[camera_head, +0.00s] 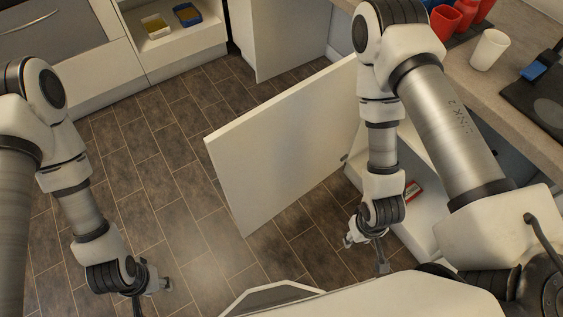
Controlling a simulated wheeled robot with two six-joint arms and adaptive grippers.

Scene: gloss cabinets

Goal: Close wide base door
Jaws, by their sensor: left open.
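The wide base door (285,145) is a white panel that stands swung open in the middle of the view, out over the floor. Its hinge side is at the right, by the base cabinet (430,222), partly hidden behind my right arm. My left gripper (163,285) is at the lower left, over the floor, open and empty, apart from the door. My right gripper (366,252) points down beside the cabinet opening, right of the door's lower part. Its fingers look spread, with nothing seen between them.
Another white door (278,35) stands open at the top. An open drawer (180,45) holding two small trays is at the upper left. A counter (500,75) with red cups (446,20) and a white cup (489,49) is at the right. Tiled floor left of the door is clear.

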